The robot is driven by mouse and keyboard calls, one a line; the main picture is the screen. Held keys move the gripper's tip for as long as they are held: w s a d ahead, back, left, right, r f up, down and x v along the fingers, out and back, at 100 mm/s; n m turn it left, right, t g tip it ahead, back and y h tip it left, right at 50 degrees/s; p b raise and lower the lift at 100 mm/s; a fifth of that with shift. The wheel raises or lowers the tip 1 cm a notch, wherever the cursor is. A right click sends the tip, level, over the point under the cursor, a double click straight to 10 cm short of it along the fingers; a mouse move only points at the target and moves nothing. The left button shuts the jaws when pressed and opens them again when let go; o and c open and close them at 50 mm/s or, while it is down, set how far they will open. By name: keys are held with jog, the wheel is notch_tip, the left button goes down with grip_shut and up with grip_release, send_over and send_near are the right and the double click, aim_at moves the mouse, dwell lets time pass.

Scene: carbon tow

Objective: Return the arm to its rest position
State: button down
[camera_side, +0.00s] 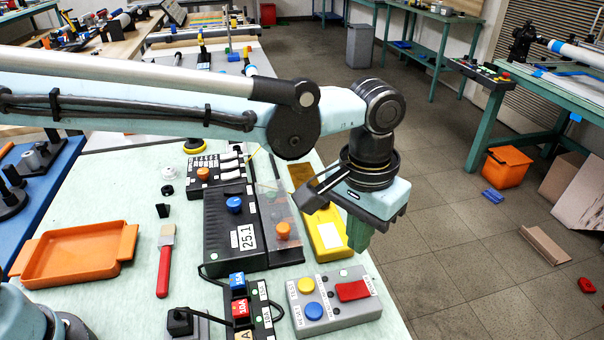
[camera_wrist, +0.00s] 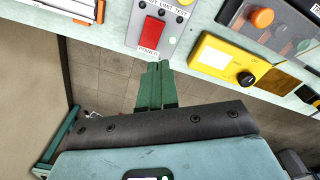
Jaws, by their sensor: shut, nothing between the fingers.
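My gripper (camera_side: 357,238) hangs from the wrist at the right edge of the bench, pointing down, its green fingers closed together with nothing between them. In the wrist view the gripper (camera_wrist: 155,83) shows its green fingers side by side, with the floor behind them. My arm reaches in from the left across the side view, above the bench. A grey control box (camera_side: 336,300) with yellow, blue and red buttons sits on the bench near the gripper; it also shows in the wrist view (camera_wrist: 170,45), just beyond the fingertips.
A yellow meter (camera_side: 322,215) lies behind the gripper, beside a black power unit (camera_side: 232,240) with a blue knob. An orange tray (camera_side: 75,258) and a red-handled brush (camera_side: 165,262) lie on the bench's left part. Open floor (camera_side: 470,215) lies right of the bench.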

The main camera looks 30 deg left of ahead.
jog(key=a+r+n+t+h, duration=0.1)
jog(key=a+r+t, duration=0.3)
jog(key=a, duration=1.4)
jog(key=s+a+f+n+t, duration=0.1)
jog(key=s+a, duration=0.3)
jog(key=a, duration=0.2)
jog(key=s+a+f+t+y, duration=0.1)
jog(key=s+a, duration=0.2)
jog(key=a, duration=0.4)
jog(key=shift+s+a+f+n+t, duration=0.15)
jog(key=shift+s+f+n+t, duration=0.1)
jog(key=shift+s+n+t, duration=0.15)
